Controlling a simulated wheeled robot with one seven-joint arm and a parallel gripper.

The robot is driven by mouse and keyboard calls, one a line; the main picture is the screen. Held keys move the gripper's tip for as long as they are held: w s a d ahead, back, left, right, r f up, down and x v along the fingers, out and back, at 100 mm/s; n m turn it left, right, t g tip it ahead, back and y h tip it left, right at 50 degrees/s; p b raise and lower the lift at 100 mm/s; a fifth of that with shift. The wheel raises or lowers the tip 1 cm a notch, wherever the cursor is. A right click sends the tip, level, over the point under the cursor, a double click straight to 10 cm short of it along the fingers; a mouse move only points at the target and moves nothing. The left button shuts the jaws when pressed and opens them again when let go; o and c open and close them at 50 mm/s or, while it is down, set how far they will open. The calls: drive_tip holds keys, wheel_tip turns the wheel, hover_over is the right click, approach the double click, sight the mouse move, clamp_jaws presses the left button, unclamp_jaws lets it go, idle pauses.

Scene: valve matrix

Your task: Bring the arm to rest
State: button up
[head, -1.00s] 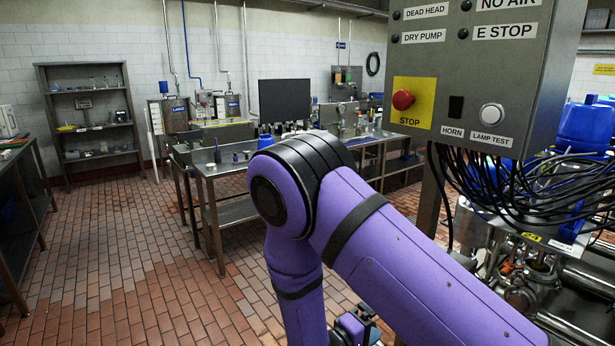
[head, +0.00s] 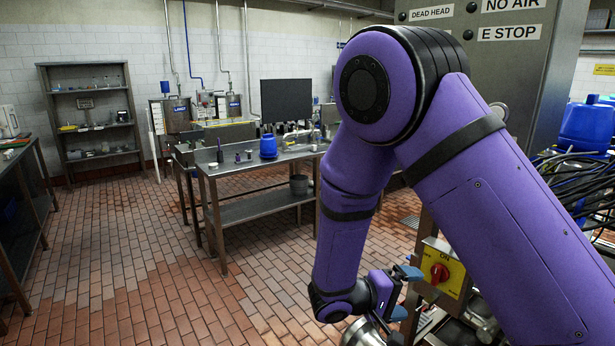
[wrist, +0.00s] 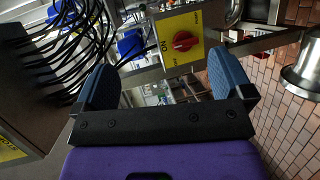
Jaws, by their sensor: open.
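My purple arm fills the right half of the head view, its elbow raised in front of the grey control panel (head: 530,70). My gripper (head: 408,290) hangs low at the end of the forearm, beside a yellow plate with a red rotary switch (head: 440,274). In the wrist view my gripper (wrist: 162,88) has its two blue fingers wide apart with nothing between them. The red switch (wrist: 185,41) shows beyond the fingertips, and I see no contact with it. My arm hides the panel's stop button and lamp test button.
A steel table (head: 262,168) with a blue container (head: 268,146) stands mid-room. Black cables (head: 575,180) hang at the right. In the wrist view, cables (wrist: 85,45) lie left and a metal vessel (wrist: 302,68) right. The tiled floor (head: 130,260) at left is clear.

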drive_tip(key=s+d+r+m+g+y, duration=0.25)
drive_tip(key=s+d+r+y, duration=0.2)
drive_tip(key=r, duration=0.35)
drive_tip(key=s+d+r+m+g+y, duration=0.1)
drive_tip(key=s+d+r+g+y, duration=0.3)
drive_tip(key=r, duration=0.3)
drive_tip(key=s+d+r+t+y, duration=0.1)
drive_tip(key=s+r+t+y, duration=0.5)
drive_tip(key=s+r, duration=0.6)
drive_tip(key=shift+s+t, duration=0.85)
drive_tip(key=shift+s, duration=0.2)
